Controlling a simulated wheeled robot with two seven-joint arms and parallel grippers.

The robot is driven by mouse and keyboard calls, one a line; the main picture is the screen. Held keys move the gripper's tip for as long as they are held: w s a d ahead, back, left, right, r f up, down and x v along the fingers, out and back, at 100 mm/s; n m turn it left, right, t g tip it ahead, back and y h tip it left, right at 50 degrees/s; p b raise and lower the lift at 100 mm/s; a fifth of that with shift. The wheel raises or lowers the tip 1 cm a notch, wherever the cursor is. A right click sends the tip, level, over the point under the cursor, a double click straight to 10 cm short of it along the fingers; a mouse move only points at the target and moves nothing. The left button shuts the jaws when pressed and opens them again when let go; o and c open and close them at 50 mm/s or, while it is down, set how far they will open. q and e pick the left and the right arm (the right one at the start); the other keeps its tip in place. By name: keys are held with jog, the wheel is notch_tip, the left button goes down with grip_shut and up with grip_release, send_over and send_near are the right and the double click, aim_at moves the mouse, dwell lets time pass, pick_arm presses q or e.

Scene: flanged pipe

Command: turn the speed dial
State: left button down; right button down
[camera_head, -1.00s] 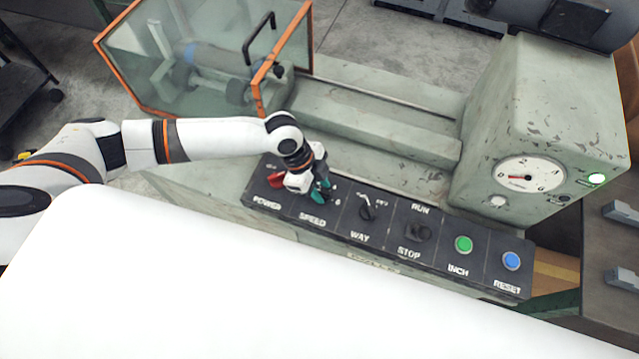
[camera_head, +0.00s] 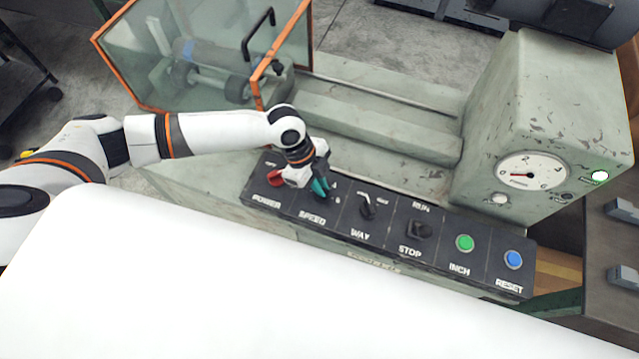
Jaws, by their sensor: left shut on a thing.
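The speed dial sits on the black control panel above the label SPEED (camera_head: 312,218) and is mostly hidden by my left gripper. My left gripper (camera_head: 318,190), with teal fingertips, comes down over it from the upper left and is shut on the dial. The gauge (camera_head: 532,171) on the grey-green housing at the right has its needle pointing left, near 0. A white lamp (camera_head: 600,176) is lit beside the gauge. My right gripper is not in view.
The panel also carries the red power switch (camera_head: 274,177), the WAY knob (camera_head: 367,208), the RUN/STOP switch (camera_head: 420,230), the green INCH button (camera_head: 464,243) and the blue RESET button (camera_head: 513,260). An orange-edged clear guard (camera_head: 215,60) stands behind my left arm.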

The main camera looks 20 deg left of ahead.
pick_arm(q)
jog(key=m+g+b, duration=0.1)
jog(key=m, duration=0.1)
jog(key=m+g+b, duration=0.1)
jog(key=m, duration=0.2)
jog(key=shift+w+d+f+y+b, duration=0.1)
jog(key=shift+w+y+b, duration=0.1)
jog(key=shift+y+b, duration=0.15)
jog(key=shift+w+m+g+y+b, duration=0.1)
jog(key=shift+m+g+y+b, duration=0.25)
jog(key=shift+m, duration=0.85)
jog(key=shift+m+g+y+b, duration=0.15)
jog(key=shift+m+y+b, duration=0.25)
jog(key=shift+m, duration=0.8)
jog(key=c, duration=1.5)
grip_release()
jog(key=b+v, duration=0.2)
jog(key=v, duration=1)
jog(key=shift+b, duration=0.3)
jog(key=shift+d, duration=0.1)
